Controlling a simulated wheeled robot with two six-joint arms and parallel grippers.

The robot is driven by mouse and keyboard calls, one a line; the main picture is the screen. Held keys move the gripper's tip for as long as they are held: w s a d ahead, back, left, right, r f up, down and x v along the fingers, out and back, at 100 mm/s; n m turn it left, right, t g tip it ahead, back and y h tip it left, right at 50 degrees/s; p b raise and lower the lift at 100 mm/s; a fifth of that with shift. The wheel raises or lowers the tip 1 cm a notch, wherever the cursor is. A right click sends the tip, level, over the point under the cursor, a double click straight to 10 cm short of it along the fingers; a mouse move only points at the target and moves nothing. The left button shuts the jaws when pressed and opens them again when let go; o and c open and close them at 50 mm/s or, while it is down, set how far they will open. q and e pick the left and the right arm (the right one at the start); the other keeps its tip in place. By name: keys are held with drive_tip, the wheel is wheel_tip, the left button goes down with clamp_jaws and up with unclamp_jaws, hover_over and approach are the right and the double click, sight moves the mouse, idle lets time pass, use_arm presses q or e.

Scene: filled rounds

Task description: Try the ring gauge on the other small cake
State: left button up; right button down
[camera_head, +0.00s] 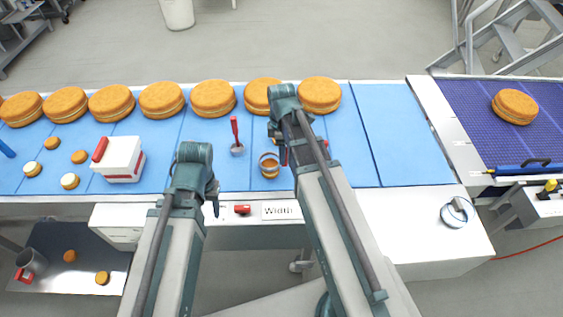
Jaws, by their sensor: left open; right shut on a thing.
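My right gripper (285,152) is shut on the ring gauge, at its red handle; the fingers are mostly hidden behind my arm. The ring gauge (269,158) is a small ring just left of the gripper, over the blue belt. Orange-brown shows within and under it, seemingly a small cake; whether the ring is around it or above it I cannot tell. My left gripper (213,192) is open and empty near the belt's front edge.
Several large filled rounds (213,98) line the belt's back. A red-handled tool (236,138) and a white block with red parts (122,158) stand on the blue belt (400,150). A tray (55,283) at lower left holds two small cakes. The belt's right part is clear.

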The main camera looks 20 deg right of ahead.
drive_tip(key=shift+r+p, duration=1.95)
drive_tip(key=shift+r, duration=0.2)
drive_tip(key=shift+f, duration=0.15)
